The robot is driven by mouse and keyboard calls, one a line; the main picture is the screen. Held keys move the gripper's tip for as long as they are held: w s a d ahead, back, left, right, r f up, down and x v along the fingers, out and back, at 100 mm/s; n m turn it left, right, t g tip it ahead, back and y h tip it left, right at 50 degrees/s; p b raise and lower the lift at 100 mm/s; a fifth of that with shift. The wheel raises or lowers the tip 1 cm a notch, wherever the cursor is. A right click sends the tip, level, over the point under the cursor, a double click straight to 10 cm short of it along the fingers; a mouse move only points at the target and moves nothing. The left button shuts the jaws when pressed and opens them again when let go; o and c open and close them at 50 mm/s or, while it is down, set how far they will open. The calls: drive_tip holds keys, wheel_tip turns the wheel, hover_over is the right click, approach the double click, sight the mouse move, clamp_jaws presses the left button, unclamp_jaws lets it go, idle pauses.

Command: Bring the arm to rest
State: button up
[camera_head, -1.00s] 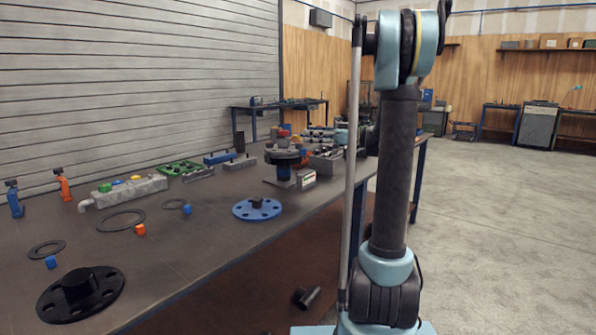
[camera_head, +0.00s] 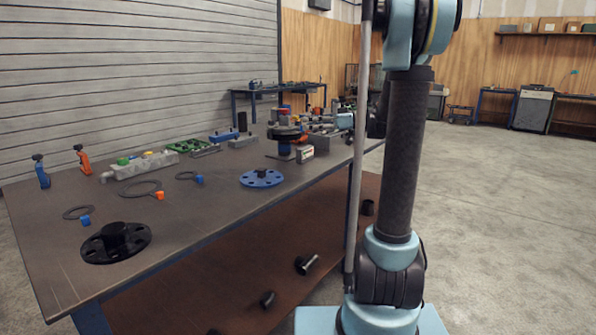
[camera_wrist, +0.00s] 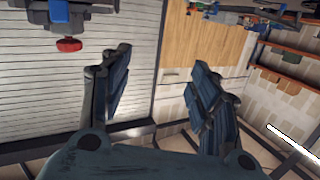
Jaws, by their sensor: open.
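In the wrist view my gripper (camera_wrist: 160,88) is open, its two dark fingers spread wide with nothing between them. Behind the fingers are the slatted wall and the wood panelling, seen at an odd angle. In the head view my arm stands upright on the right side, in front of the far end of the workbench (camera_head: 60,245). My gripper cannot be made out clearly there; the arm's upper part runs out of the top of the picture.
The bench carries a black flange (camera_head: 116,240), a blue flange (camera_head: 261,178), dark rings (camera_head: 141,188), a grey manifold (camera_head: 145,164) and a flanged stack (camera_head: 285,145). Black fittings (camera_head: 306,264) lie on the lower shelf. The floor (camera_head: 500,220) to the right is clear.

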drive_tip(key=s+f+m+g+h, duration=0.1)
drive_tip(key=s+f+m+h, duration=0.3)
drive_tip(key=s+f, duration=0.45)
drive_tip(key=s+f+m+h, duration=0.3)
drive_tip(key=s+f+h, duration=0.15)
drive_tip(key=s, duration=0.75)
drive_tip(key=s+d+f+m+h, duration=0.7)
drive_tip(key=s+d+f+h, duration=0.1)
drive_tip(key=s+d+f, duration=0.5)
drive_tip(key=shift+s+d+f, duration=0.3)
drive_tip(key=shift+s+f, duration=0.35)
drive_tip(key=shift+s, duration=0.55)
